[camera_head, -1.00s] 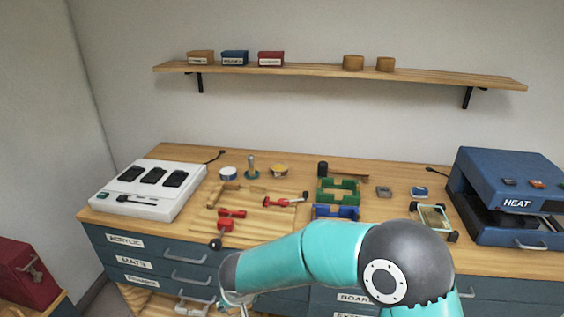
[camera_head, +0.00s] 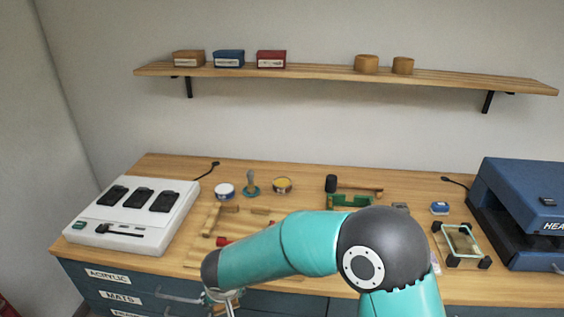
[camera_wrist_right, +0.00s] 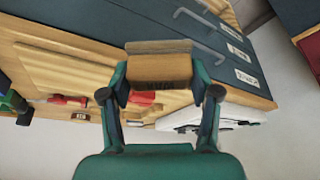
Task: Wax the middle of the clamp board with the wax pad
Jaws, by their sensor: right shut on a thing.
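The clamp board (camera_head: 197,250) is a pale wooden board on the bench with a red clamp (camera_head: 222,241) on it. My right arm hides most of the board in the head view. In the wrist view, the board (camera_wrist_right: 60,72) lies to the left, with a red clamp (camera_wrist_right: 68,99). My right gripper (camera_wrist_right: 160,75) is shut on a brown wood-coloured block (camera_wrist_right: 160,66), apparently the wax pad. In the head view, the gripper (camera_head: 222,299) is low, near the bench's front edge and drawers; the block is not clear there. My left gripper is out of view.
A white charger box (camera_head: 135,215) stands left of the board. Behind it are a blue-white tin (camera_head: 224,190), a green-based tool (camera_head: 251,186) and a yellow-topped tin (camera_head: 282,185). A blue heat press (camera_head: 525,215) stands at right, beside a glass frame (camera_head: 461,243).

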